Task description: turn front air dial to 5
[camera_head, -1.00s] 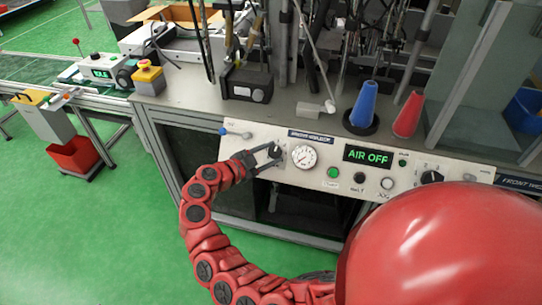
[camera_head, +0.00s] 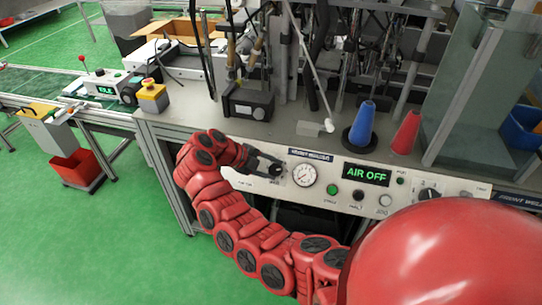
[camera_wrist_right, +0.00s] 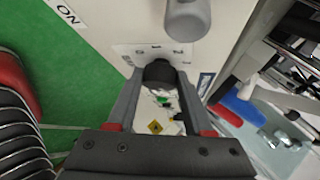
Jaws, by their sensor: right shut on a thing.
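The front air dial, a dark knob, sits on the white front panel (camera_head: 335,192) just left of the round pressure gauge (camera_head: 304,175). In the head view my right gripper (camera_head: 276,170) covers most of it. In the right wrist view the black dial (camera_wrist_right: 159,72) lies between the two fingertips of my right gripper (camera_wrist_right: 160,84), which is shut on it. Markings around the dial are too small to read. The panel display (camera_head: 367,175) reads AIR OFF. My left gripper is not in view.
A blue cone (camera_head: 362,124) and a red cone (camera_head: 406,132) stand on the bench above. A grey cylindrical part (camera_wrist_right: 187,18) is close to the fingers in the wrist view.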

